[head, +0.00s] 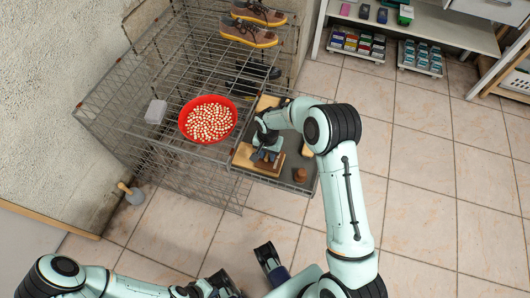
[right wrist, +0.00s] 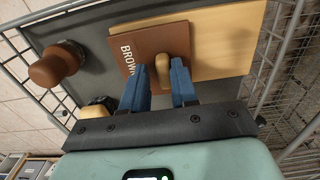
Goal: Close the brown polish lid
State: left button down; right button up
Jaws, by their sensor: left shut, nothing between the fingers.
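The brown lid (right wrist: 150,45), with part of its "BROWN" lettering showing, lies over a pale wood piece (right wrist: 225,40) in the right wrist view. A tan knob (right wrist: 162,70) stands up from the lid. The two blue fingers of my right gripper (right wrist: 160,78) are on either side of the knob, close to it; whether they press on it is unclear. In the head view my right gripper (head: 266,155) is over the brown lid (head: 269,168) and hides part of it. My left gripper (head: 203,290) is low at the bottom edge, far from the lid.
The dark tray (head: 303,152) with wire sides also holds a brown knobbed item (head: 300,175), also in the right wrist view (right wrist: 55,65). Beside the tray are a wire rack (head: 165,105), a red bowl (head: 207,120) and shoes (head: 248,33). The tiled floor at right is clear.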

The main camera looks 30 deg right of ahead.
aim_at(268, 156)
jog(key=shift+o, duration=0.6)
jog(key=shift+r, duration=0.1)
jog(key=shift+r, duration=0.25)
notch_tip(268, 156, up, 13)
jog(key=p, duration=0.1)
jog(key=shift+p, duration=0.3)
jog(key=shift+f, duration=0.15)
